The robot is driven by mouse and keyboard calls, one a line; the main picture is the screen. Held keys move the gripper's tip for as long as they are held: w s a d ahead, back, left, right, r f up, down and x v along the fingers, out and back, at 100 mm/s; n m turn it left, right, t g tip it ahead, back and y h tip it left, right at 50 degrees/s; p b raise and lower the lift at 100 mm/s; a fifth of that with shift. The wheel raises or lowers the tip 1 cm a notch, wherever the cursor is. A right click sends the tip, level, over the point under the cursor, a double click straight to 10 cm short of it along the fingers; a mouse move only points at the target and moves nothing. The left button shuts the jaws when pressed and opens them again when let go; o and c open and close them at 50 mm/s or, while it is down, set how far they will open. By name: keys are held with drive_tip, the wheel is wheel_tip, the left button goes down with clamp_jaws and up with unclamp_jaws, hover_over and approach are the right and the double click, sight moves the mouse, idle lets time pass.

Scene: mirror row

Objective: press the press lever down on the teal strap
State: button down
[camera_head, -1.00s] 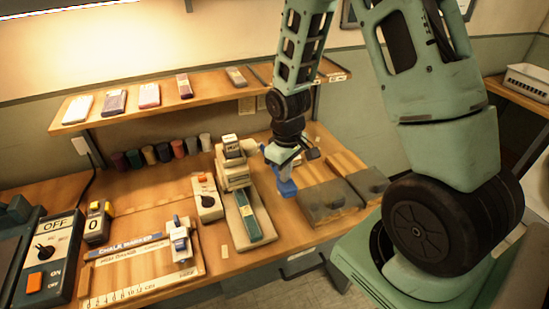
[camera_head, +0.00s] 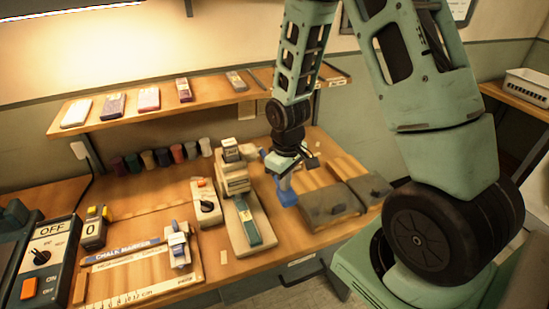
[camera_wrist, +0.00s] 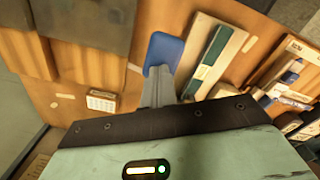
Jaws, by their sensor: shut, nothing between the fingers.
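The teal strap (camera_head: 247,222) lies lengthwise on the cream base of the press, and it also shows in the wrist view (camera_wrist: 212,52). The cream press (camera_head: 234,178) stands at the strap's far end, with a dark-topped block on it. The press lever is small here, and I cannot tell its angle. My gripper (camera_head: 287,196) is shut and empty, with blue fingertips, right of the press and apart from the strap. In the wrist view the gripper's blue tips (camera_wrist: 163,50) point at bare table left of the strap. My gripper's housing hides part of the press there.
Dark flat blocks (camera_head: 326,204) lie close to the right of my gripper. A cream switch box (camera_head: 206,206) with an orange button stands left of the press. A chalk marker board (camera_head: 130,272) lies further left. A shelf (camera_head: 150,110) runs above the back of the table.

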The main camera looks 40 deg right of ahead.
wheel_tip(320, 180, up, 14)
drive_tip(key=p, duration=1.1)
drive_tip(key=shift+p, duration=0.35)
drive_tip(key=shift+r, duration=0.1)
drive_tip(key=s+a+r+n+b, duration=0.1)
drive_tip(key=s+a+b, duration=0.25)
drive_tip(key=a, duration=0.45)
drive_tip(key=s+a+r+n+b, duration=0.1)
drive_tip(key=s+a+n+b, duration=0.2)
drive_tip(key=a, duration=0.5)
drive_tip(key=s+a+r+n+b, duration=0.1)
drive_tip(key=s+a+b, duration=0.4)
drive_tip(key=s, duration=0.6)
drive_tip(key=shift+s+a+r+y, duration=0.15)
drive_tip(key=shift+a+y, duration=0.15)
drive_tip(key=shift+a, duration=0.5)
